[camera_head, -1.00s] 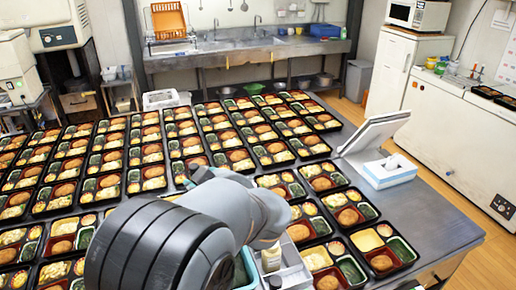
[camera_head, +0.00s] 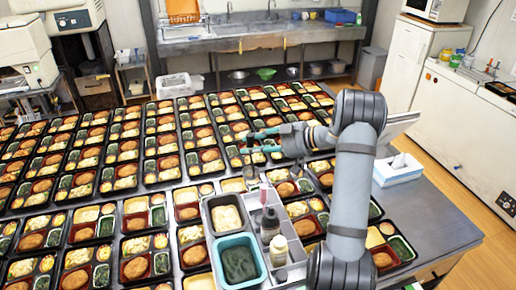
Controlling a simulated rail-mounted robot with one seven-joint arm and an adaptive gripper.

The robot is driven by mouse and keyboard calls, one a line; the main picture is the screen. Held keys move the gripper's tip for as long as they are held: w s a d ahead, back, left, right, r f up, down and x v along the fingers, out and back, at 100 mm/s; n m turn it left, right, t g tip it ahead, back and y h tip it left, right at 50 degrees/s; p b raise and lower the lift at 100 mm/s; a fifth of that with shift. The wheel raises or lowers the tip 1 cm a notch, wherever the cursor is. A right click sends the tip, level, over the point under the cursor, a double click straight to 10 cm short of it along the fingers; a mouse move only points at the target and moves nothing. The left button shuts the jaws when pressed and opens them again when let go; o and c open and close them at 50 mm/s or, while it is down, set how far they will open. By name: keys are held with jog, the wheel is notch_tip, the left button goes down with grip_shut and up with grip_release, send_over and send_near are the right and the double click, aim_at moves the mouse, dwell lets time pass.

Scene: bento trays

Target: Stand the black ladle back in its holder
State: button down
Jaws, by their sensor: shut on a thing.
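My gripper (camera_head: 262,142), with teal fingers, is over the rows of bento trays, left of my raised arm. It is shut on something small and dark. A dark piece, which looks like the black ladle (camera_head: 250,172), hangs just below the fingers; its outline is too small to make out fully. A grey caddy (camera_head: 291,262) stands on the table below and to the right of the gripper. It holds a dark bottle (camera_head: 269,225), a cream bottle (camera_head: 279,250) and a thin pink-topped item (camera_head: 263,193). I cannot tell which compartment is the ladle's holder.
Left of the caddy are a container of pale food (camera_head: 226,216) and a teal-rimmed tub of dark green food (camera_head: 239,262). Filled bento trays (camera_head: 135,268) cover most of the table. A tissue box (camera_head: 398,171) stands at the right. Bare tabletop (camera_head: 430,215) shows at the right edge.

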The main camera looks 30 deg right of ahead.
aim_at(255, 178)
jog(key=shift+s+d+f+n+g+y+p, duration=0.15)
jog(key=shift+s+f+n+g+y+p, duration=0.1)
jog(key=shift+s, duration=0.25)
jog(key=shift+s+d+f+n+g+y+p, duration=0.1)
jog(key=shift+s+d+f+n+g+y, duration=0.1)
jog(key=shift+s, duration=0.25)
jog(key=shift+s+a+f+b, duration=0.1)
jog(key=shift+s+f+b, duration=0.05)
jog(key=shift+f+b, duration=1.3)
jog(key=shift+s+f+b, duration=0.2)
jog(key=shift+f+b, duration=0.8)
jog(key=shift+f, duration=0.9)
jog(key=shift+s+a+f+b, duration=0.1)
jog(key=shift+s+f+b, duration=0.05)
jog(key=shift+f+b, duration=1.3)
jog(key=shift+d+f+p, duration=0.1)
jog(key=shift+f+p, duration=0.1)
jog(key=shift+p, duration=0.5)
jog(key=c, duration=1.3)
grip_release()
jog(key=shift+s, duration=0.1)
jog(key=shift+c, duration=0.2)
jog(key=shift+d, duration=0.1)
